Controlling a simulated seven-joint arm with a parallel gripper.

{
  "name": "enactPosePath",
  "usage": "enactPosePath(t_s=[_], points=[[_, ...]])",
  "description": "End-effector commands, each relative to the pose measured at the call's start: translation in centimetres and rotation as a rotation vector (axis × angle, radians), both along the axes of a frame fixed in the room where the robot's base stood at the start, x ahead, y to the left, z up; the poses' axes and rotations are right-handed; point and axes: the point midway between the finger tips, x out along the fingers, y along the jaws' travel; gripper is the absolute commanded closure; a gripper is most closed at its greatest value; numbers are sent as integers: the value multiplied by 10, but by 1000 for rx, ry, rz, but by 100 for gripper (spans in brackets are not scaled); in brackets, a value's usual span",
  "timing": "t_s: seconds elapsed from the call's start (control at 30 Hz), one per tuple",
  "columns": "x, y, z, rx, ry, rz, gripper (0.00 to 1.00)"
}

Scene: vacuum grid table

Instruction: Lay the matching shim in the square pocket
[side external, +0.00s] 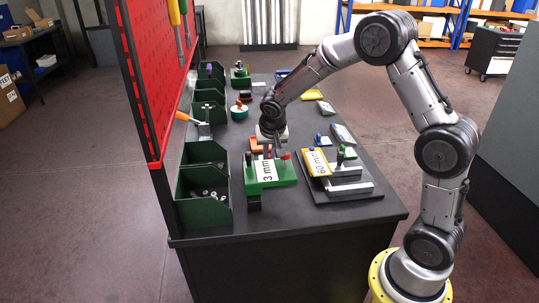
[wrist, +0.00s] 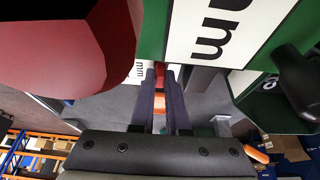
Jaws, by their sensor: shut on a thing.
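My gripper (wrist: 160,72) points down behind a green block (side external: 272,177) with a white "3 mm" label. Its narrow dark fingers are shut with an orange-red piece (wrist: 159,76) showing between them; the fingers hide most of it, so I cannot tell its full shape. The green block fills the upper right of the wrist view, with a red knob (wrist: 60,50) at left and a black knob (wrist: 302,80) at right. A yellow-orange plate (side external: 317,163) labelled "60 mm" sits at a grey fixture plate (side external: 350,188) to the right. I cannot make out the square pocket.
Green bins (side external: 203,197) line the left side of the table beside a red pegboard (side external: 155,70). A teal-and-orange round item (side external: 239,111) and small labelled pieces (side external: 342,134) lie farther back. The dark tabletop at front (side external: 285,217) is clear.

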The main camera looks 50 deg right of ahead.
Motion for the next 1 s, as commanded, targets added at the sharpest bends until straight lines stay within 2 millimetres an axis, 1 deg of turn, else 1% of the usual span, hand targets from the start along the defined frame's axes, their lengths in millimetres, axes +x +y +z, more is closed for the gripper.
enactPosePath(t_s=[0.27,0.3,0.43,0.77,0.87,1.0], points=[[0,0,-3,0,1,0,100],[0,0,-3,-1,1,0,79],[0,0,-3,-1,1,0,57],[0,0,0,-1,-1,0,57],[-1,2,8,-2,-3,1,57],[-7,9,30,-2,-5,2,57]])
